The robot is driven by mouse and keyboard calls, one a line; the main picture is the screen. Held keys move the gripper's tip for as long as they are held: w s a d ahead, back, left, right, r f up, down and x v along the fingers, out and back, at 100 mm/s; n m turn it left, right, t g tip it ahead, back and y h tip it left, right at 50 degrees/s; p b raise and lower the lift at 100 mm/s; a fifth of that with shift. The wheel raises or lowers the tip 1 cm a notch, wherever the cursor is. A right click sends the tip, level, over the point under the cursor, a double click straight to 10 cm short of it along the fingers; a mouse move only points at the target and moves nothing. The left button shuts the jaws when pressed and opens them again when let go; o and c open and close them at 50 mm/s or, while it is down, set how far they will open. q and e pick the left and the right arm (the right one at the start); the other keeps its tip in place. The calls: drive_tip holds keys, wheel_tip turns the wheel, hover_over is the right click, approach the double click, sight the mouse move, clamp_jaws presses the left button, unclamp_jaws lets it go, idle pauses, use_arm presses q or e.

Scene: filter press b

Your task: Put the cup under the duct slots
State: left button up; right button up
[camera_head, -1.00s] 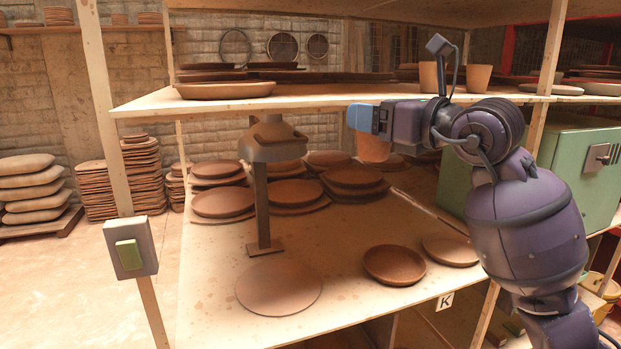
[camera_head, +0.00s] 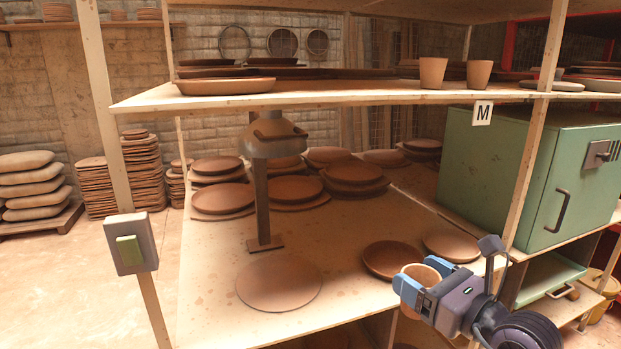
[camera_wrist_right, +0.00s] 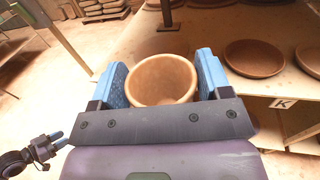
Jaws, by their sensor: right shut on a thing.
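The clay cup (camera_head: 417,274) is between the blue fingers of my right gripper (camera_head: 422,279), which is shut on it. They are in front of the middle shelf's front edge, low at the right in the head view. In the right wrist view the cup (camera_wrist_right: 162,80) shows its open mouth and empty inside, with a finger on each side. A brown hood on a post (camera_head: 272,140) stands on the middle shelf; any slots in it are not clear. A flat round clay disc (camera_head: 279,284) lies in front of its foot. My left gripper (camera_wrist_right: 54,141) is small at the left of the wrist view.
Two clay dishes (camera_head: 391,261) lie on the shelf near the held cup. Stacked plates fill the shelf's back. Two more cups (camera_head: 433,72) stand on the upper shelf. A white post with a switch (camera_head: 130,244) rises at left; a green cabinet (camera_head: 530,175) stands right.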

drive_tip(key=s+d+f, duration=0.1)
drive_tip(key=s+f, duration=0.1)
drive_tip(key=f, duration=0.3)
drive_tip(key=s+d+f+m+h, duration=0.1)
drive_tip(key=s+d+f, duration=0.1)
drive_tip(key=f, duration=0.3)
drive_tip(key=shift+s+f+t, duration=0.2)
drive_tip(key=shift+s+t, duration=0.15)
drive_tip(key=shift+t, duration=0.05)
drive_tip(key=shift+a, duration=0.1)
